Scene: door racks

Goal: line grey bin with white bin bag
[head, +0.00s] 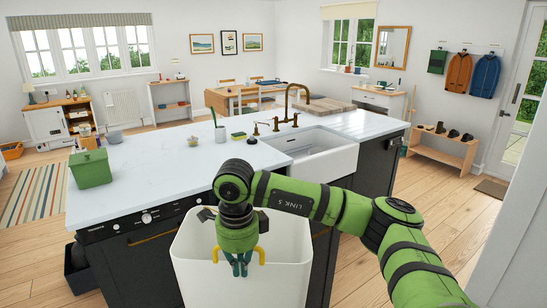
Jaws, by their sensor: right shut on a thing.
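A large white open-topped, box-shaped form (287,285) stands in front of the kitchen island. It looks like the white bin bag, opened out. I see no grey bin surface, and I cannot tell whether the bin is inside it. My right gripper (238,264) points down at the middle of the near rim. Its teal fingers are shut on the white bin bag there. Yellow curved pieces show on both sides of the fingers. The gripper and wrist hide part of the opening. My left gripper is not in view.
The island's white worktop (170,165) lies just behind, with a sink (325,158) and brass tap (298,95). A green box (90,168) stands at its left end. A dark bin (80,270) is on the floor at left. Wooden floor (455,205) is clear at right.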

